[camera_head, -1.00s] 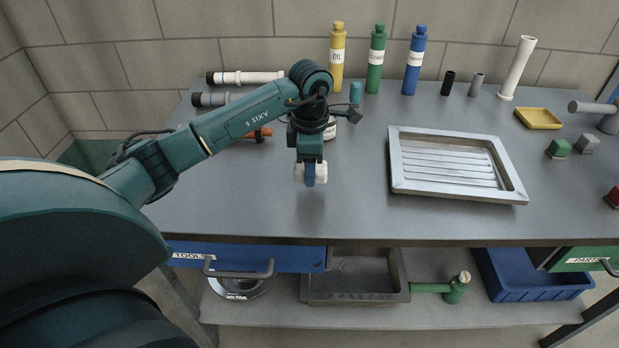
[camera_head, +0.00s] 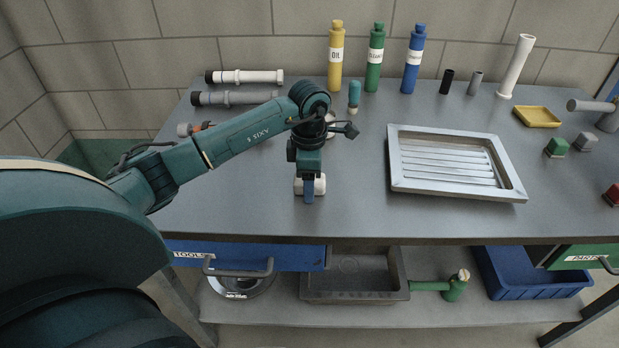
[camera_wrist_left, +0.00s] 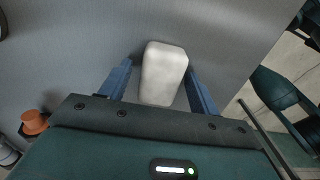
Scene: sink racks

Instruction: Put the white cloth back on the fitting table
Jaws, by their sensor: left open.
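The white cloth (camera_head: 319,185), a small rounded block shape, is on the grey fitting table (camera_head: 240,200) near its front edge, left of the metal tray. In the left wrist view the cloth (camera_wrist_left: 163,72) lies between the two blue fingers. My left gripper (camera_head: 309,190) points down at the cloth, with its fingers on either side of it. The fingers are open, with a small gap visible between cloth and finger. The near finger hides part of the cloth in the head view. My right gripper is not in view.
A metal drainer tray (camera_head: 455,165) is to the right. Yellow (camera_head: 336,60), green (camera_head: 375,60) and blue bottles (camera_head: 413,62) stand at the back. Pipes (camera_head: 245,77) lie back left. A blue drawer (camera_head: 290,258) is below the front edge. The table's front left is clear.

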